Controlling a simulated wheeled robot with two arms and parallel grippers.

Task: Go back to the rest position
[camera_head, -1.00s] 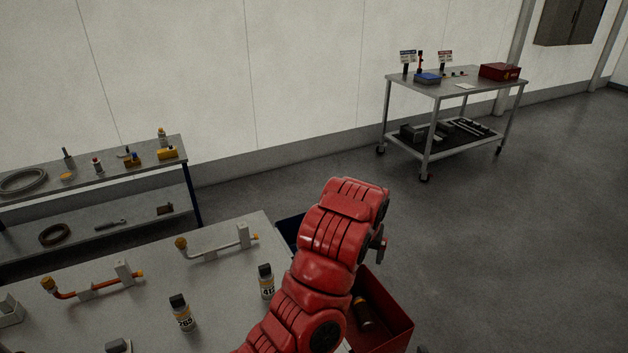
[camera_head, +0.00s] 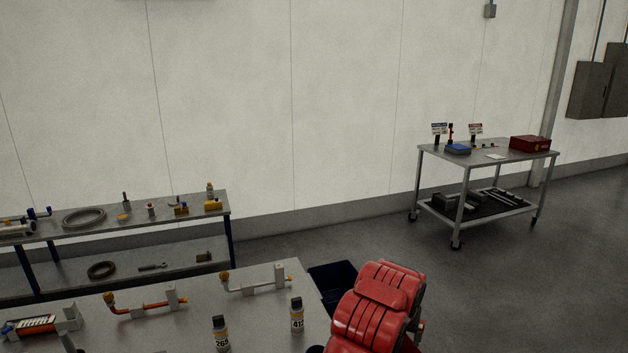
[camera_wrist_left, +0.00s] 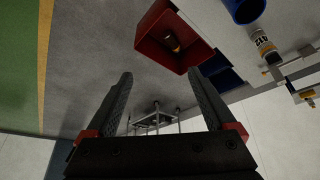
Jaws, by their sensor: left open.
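My red left arm shows in the head view at the bottom, right of the near table (camera_head: 255,310); its gripper is hidden there. In the left wrist view my left gripper (camera_wrist_left: 160,100) has its two dark fingers wide apart with nothing between them. Beyond the fingers is a red bin (camera_wrist_left: 172,40) with a dark, yellow-marked item inside. My right gripper is in neither view.
Bottles labelled 269 (camera_head: 221,335) and 412 (camera_head: 297,315) stand on the near table beside pipe fittings. A dark blue bin (camera_head: 333,280) adjoins its right edge. A wheeled cart (camera_head: 487,160) stands at the back right. Open floor lies between.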

